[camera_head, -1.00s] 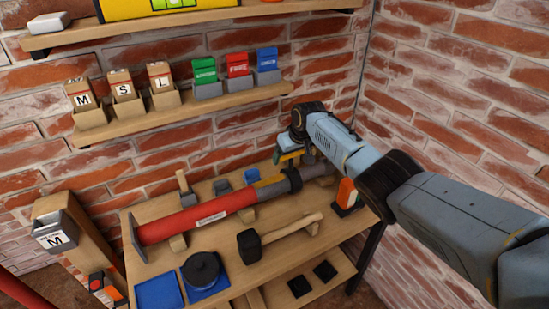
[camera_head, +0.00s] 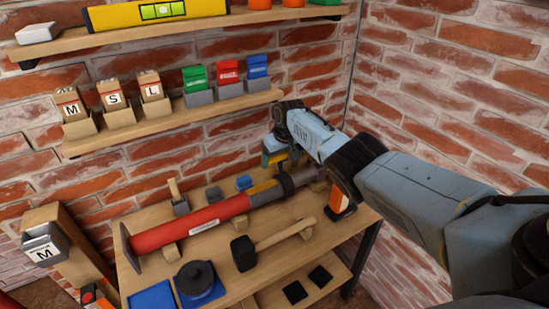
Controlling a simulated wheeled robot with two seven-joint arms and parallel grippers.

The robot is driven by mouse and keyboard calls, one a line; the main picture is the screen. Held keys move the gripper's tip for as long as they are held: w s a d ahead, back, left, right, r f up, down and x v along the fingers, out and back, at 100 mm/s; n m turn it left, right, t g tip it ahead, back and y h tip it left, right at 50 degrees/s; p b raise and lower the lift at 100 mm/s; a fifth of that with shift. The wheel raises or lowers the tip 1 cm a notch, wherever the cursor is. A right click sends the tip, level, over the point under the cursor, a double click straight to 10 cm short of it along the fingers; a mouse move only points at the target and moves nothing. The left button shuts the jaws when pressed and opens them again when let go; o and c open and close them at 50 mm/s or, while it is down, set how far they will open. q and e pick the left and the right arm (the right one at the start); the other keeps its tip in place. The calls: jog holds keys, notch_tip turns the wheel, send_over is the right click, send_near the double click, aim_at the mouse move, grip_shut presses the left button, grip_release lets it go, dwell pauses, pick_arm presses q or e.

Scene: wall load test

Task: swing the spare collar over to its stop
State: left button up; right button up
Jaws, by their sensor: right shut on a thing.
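A long red tube (camera_head: 185,228) with a white label lies across the bench on wooden supports. Toward its right end come a yellow band and a dark collar (camera_head: 286,184) around it, which I take as the spare collar. My right gripper (camera_head: 276,160) reaches in from the right and points down just above and behind this collar. It is shut, and its fingertips and the part they hold are small and partly hidden. I cannot make out a separate stop. My left gripper is not in view.
A black-headed mallet (camera_head: 243,253) lies in front of the tube. A black round lidded thing (camera_head: 196,277) sits on a blue mat at front left. An orange-and-white thing (camera_head: 341,197) stands at the bench's right end. A shelf (camera_head: 175,122) with boxes hangs above.

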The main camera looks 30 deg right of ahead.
jog(key=shift+w+a+r, duration=0.1)
jog(key=shift+w, duration=0.1)
jog(key=o, duration=1.3)
jog(key=shift+w, duration=0.1)
jog(key=shift+r, duration=0.2)
jog(key=p+v, duration=0.2)
jog(key=v, duration=0.3)
jog(key=shift+s+r+p, duration=0.25)
jog(key=shift+p, duration=0.1)
notch_tip(320, 180, up, 7)
send_over(284, 176)
